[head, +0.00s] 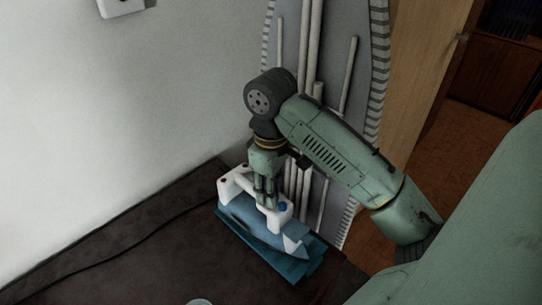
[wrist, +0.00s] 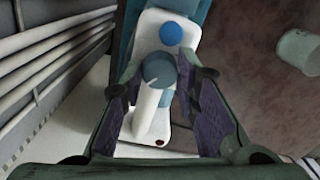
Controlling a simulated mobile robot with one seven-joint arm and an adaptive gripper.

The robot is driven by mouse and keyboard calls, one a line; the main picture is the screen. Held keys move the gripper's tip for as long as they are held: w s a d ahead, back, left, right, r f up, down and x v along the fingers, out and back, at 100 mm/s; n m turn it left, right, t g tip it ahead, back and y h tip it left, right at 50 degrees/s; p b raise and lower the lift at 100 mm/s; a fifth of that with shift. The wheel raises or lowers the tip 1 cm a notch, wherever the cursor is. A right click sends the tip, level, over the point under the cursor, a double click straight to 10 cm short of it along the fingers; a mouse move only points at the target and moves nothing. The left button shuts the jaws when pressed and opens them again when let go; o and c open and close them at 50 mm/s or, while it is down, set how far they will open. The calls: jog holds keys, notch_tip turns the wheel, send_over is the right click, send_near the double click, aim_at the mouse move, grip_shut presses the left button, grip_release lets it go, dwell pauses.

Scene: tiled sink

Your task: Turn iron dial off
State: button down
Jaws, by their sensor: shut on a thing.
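The iron (head: 240,186) is white and blue and lies on a blue base on the dark counter. In the wrist view its white body (wrist: 185,70) runs up the middle, with a bright blue round button (wrist: 171,33) at the far end. A round, duller blue dial (wrist: 158,69) sits nearer, beside the white handle (wrist: 148,108). My gripper (head: 266,196) is down on the iron from above. In the wrist view my gripper's fingers (wrist: 157,82) stand on both sides of the dial, shut on it. Their exact contact is partly hidden.
A grey ironing board (head: 337,60) and white pipes (head: 305,40) stand close behind the iron. A dark cord (head: 110,258) crosses the counter (head: 150,225) at left. A pale cup (wrist: 298,48) stands apart from the iron. A white socket (head: 120,6) is on the wall.

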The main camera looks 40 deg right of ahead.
jog(key=c, duration=1.2)
grip_release()
notch_tip(320, 180, up, 12)
